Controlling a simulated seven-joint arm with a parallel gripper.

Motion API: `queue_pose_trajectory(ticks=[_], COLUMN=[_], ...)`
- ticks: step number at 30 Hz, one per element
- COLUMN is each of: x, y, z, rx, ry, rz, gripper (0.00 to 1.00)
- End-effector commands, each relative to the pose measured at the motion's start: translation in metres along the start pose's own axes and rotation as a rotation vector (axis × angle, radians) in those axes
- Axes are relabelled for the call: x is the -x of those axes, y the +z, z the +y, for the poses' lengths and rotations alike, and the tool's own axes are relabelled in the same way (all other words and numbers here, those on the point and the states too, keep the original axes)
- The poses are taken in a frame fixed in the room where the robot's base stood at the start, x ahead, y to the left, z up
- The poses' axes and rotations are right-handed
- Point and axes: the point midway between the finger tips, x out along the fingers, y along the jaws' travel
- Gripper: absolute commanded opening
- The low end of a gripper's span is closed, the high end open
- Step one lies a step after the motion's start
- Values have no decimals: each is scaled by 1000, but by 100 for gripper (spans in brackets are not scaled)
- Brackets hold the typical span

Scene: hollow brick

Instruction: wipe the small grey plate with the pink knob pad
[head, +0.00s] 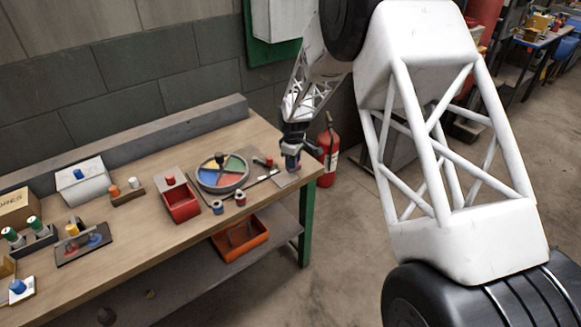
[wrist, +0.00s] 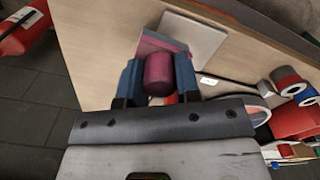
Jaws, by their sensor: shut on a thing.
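My gripper (wrist: 159,82) is shut on the pink knob (wrist: 159,72) of the pad, with one blue finger on each side of it. The pad's flat pink base (wrist: 150,45) shows beyond the knob in the wrist view. The small grey plate (wrist: 198,38) lies on the bench, and the pad overlaps its left part in that view. Whether the pad touches the plate or hangs just above it, I cannot tell. In the head view my gripper (head: 291,163) is over the plate (head: 287,180) at the bench's right end; the fingers mostly hide the pad.
A round tray with coloured sectors (head: 222,188) stands left of the plate, with a red-knobbed thing (head: 269,161) between them. A red bin (head: 181,205) and a white box (head: 82,188) are farther left. A fire extinguisher (head: 328,150) stands beyond the bench's right end.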

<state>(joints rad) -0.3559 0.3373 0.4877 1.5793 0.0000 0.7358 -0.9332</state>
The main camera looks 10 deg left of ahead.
Motion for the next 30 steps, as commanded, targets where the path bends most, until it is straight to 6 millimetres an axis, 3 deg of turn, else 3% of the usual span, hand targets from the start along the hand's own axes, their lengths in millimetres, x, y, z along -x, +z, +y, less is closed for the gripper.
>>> queue_pose_trajectory(ticks=[18, 30], x=[52, 56], y=[0, 0], z=[0, 0], rx=[0, 0], ry=[-1, -1], rz=[-1, -1], gripper=[9, 9])
